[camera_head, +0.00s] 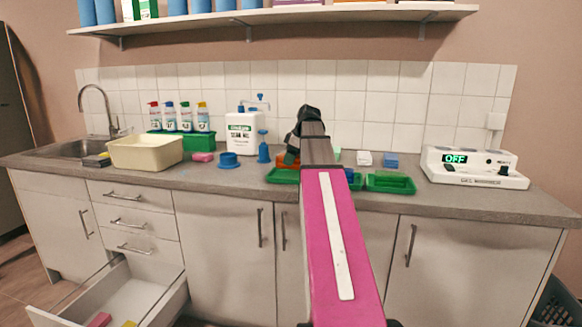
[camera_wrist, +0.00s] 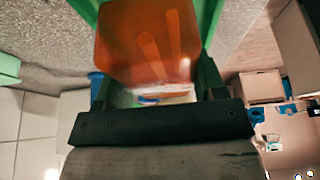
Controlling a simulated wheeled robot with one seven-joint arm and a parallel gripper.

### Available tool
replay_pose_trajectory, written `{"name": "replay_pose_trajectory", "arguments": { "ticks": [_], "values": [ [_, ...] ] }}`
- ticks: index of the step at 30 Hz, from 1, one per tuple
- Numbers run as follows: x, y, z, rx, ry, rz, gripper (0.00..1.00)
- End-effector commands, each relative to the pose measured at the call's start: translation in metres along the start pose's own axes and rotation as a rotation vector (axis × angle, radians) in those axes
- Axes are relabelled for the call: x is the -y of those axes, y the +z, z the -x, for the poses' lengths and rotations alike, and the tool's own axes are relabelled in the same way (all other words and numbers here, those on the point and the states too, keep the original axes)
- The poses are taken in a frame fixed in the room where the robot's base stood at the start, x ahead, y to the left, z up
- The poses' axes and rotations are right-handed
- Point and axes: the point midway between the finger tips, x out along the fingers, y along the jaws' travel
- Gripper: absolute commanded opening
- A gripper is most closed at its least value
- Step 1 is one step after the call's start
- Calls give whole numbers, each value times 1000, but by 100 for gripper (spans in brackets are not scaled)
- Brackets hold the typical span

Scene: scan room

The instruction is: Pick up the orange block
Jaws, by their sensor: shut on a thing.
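The orange block (camera_wrist: 150,42) fills the upper middle of the wrist view, held between the fingers of my gripper (camera_wrist: 155,78). In the head view a small part of the orange block (camera_head: 287,159) shows just left of my arm, at the green tray (camera_head: 281,176) on the counter. My arm hides the rest of it and most of the gripper. Green tray walls show around the block in the wrist view. I cannot tell whether the block touches the tray.
Another green tray (camera_head: 391,184) lies right of my arm, with a white block (camera_head: 364,158) and a blue block (camera_head: 391,160) behind it. A white device (camera_head: 473,168) stands at right. A blue pump (camera_head: 263,148) and white jug (camera_head: 241,134) stand left. A drawer (camera_head: 118,292) hangs open below.

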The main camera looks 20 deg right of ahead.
Motion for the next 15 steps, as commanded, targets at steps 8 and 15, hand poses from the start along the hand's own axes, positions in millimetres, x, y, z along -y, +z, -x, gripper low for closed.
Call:
{"name": "replay_pose_trajectory", "arguments": {
  "ticks": [8,15],
  "values": [
    [54,-42,26,-1,0,3,30],
    [88,-69,40,0,1,2,30]
  ]
}}
